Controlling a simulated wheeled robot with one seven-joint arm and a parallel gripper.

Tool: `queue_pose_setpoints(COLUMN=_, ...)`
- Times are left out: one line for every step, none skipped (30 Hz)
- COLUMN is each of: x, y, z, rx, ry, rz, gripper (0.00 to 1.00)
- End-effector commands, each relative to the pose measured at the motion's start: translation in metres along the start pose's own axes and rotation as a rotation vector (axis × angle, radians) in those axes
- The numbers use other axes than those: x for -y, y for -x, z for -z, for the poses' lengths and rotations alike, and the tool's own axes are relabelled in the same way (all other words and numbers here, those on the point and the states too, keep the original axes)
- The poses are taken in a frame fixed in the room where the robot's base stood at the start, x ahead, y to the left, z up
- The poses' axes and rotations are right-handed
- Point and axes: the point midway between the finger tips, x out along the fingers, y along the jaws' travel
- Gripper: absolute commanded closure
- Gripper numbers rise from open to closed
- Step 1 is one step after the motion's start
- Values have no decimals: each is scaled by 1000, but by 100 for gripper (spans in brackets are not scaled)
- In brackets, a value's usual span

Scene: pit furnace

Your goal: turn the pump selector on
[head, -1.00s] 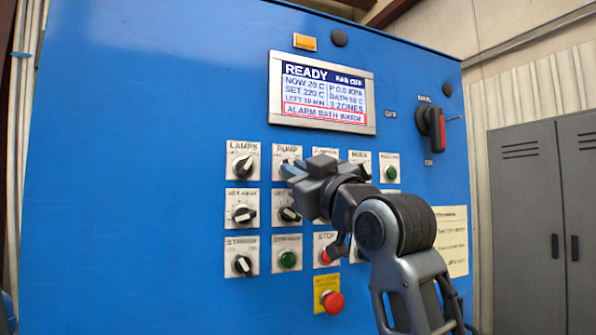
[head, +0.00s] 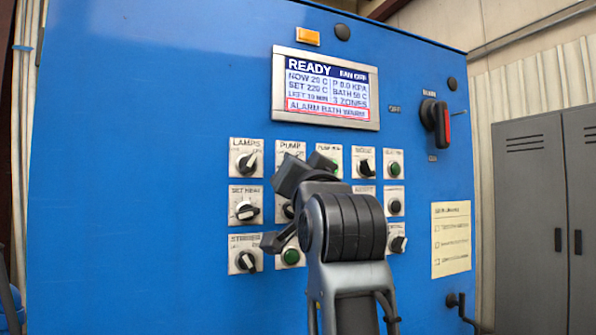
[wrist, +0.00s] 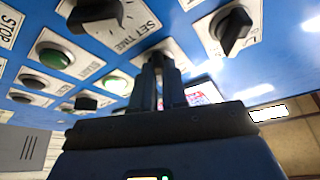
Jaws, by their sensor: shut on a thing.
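The pump selector's white plate (head: 291,146) shows at its top edge in the head view, in the top row of the blue panel. Its knob is mostly hidden behind my gripper (head: 290,172). In the wrist view the fingers of my gripper (wrist: 158,68) are close together at a white plate, shut on the knob between them. The knob's pointer angle cannot be made out.
The lamps selector (head: 247,163) is close on the left. The set heat knob (head: 246,210) and a green button (head: 291,256) are nearby. The display (head: 325,88) reads READY with a bath alarm. A red-handled switch (head: 436,122) is at the right.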

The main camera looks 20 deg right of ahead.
Motion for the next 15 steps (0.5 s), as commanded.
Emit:
queue_pose_setpoints(x=1, y=0, z=-1, rx=1, ry=-21, rz=-8, gripper=100)
queue_pose_setpoints(x=1, y=0, z=-1, rx=1, ry=-31, rz=-12, gripper=100)
queue_pose_setpoints(x=1, y=0, z=-1, rx=1, ry=-45, rz=-17, gripper=100)
queue_pose_setpoints(x=1, y=0, z=-1, rx=1, ry=-54, rz=-21, gripper=100)
queue_pose_setpoints(x=0, y=0, z=-1, rx=1, ry=-61, rz=-25, gripper=100)
queue_pose_setpoints(x=0, y=0, z=-1, rx=1, ry=-69, rz=-30, gripper=100)
queue_pose_setpoints(x=0, y=0, z=-1, rx=1, ry=-75, rz=-33, gripper=100)
queue_pose_setpoints(x=0, y=0, z=-1, rx=2, ry=-80, rz=-35, gripper=100)
queue_pose_setpoints(x=0, y=0, z=-1, rx=2, ry=-86, rz=-36, gripper=100)
queue_pose_setpoints(x=1, y=0, z=-1, rx=2, ry=-89, rz=-38, gripper=100)
queue_pose_setpoints(x=1, y=0, z=-1, rx=2, ry=-91, rz=-39, gripper=100)
queue_pose_setpoints(x=1, y=0, z=-1, rx=2, ry=-94, rz=-40, gripper=100)
queue_pose_setpoints(x=1, y=0, z=-1, rx=3, ry=-95, rz=-40, gripper=100)
queue_pose_setpoints(x=1, y=0, z=-1, rx=3, ry=-96, rz=-41, gripper=100)
queue_pose_setpoints(x=1, y=0, z=-1, rx=3, ry=-96, rz=-41, gripper=100)
